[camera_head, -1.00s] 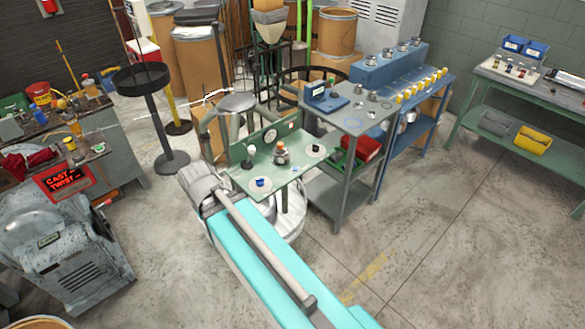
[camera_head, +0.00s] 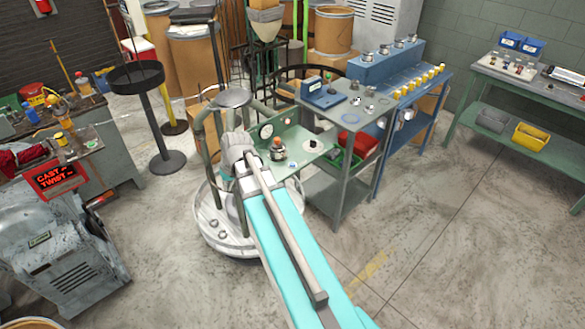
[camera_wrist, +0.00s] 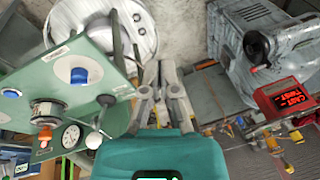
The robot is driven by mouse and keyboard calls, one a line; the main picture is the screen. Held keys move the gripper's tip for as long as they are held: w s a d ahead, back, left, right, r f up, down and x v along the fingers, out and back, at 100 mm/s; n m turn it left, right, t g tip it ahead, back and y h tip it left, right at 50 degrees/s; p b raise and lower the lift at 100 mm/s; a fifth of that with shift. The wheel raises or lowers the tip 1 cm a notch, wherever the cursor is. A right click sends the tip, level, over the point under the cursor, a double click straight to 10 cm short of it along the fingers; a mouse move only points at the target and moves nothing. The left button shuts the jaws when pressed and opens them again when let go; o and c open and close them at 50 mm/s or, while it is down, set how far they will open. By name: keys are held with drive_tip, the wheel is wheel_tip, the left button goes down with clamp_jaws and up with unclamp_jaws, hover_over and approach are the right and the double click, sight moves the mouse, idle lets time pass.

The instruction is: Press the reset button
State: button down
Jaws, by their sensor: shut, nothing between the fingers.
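The green control plate (camera_wrist: 108,98) is at left in the wrist view. In the head view a black button (camera_head: 311,145) sits on the plate's right part. I see no readable reset label. My gripper (camera_wrist: 159,70) is shut and empty, to the right of the blue button, apart from it in the picture. In the head view my arm hides the plate's near left part.
A round white machine base (camera_head: 225,236) stands below the plate. A grey table (camera_head: 345,115) stands close to its right. The red-lit sign box (camera_head: 56,178) and grey machine are at left. The floor at right is open.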

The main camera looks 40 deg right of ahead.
drive_tip(key=w+d+f+m+t+b, duration=0.1)
drive_tip(key=w+d+t, duration=0.15)
drive_tip(key=d, duration=0.45)
drive_tip(key=w+d+f+m+t+b, duration=0.1)
drive_tip(key=w+d+b, duration=0.15)
drive_tip(key=d, duration=0.55)
drive_tip(key=m+t+b, duration=0.2)
drive_tip(key=m+t, duration=0.1)
hover_over(293, 165)
drive_tip(key=shift+d+r+h, duration=0.15)
drive_tip(key=shift+r+h, duration=0.15)
drive_tip(key=shift+f, duration=0.1)
wheel_tip(293, 165, down, 9)
drive_tip(key=b, duration=0.9)
drive_tip(key=shift+r, duration=0.2)
drive_tip(key=shift+f+b, duration=0.75)
drive_tip(key=shift+f, duration=0.05)
idle(0.9)
drive_tip(key=shift+r, duration=0.1)
drive_tip(key=shift+r+p, duration=0.75)
drive_tip(key=shift+p, duration=0.1)
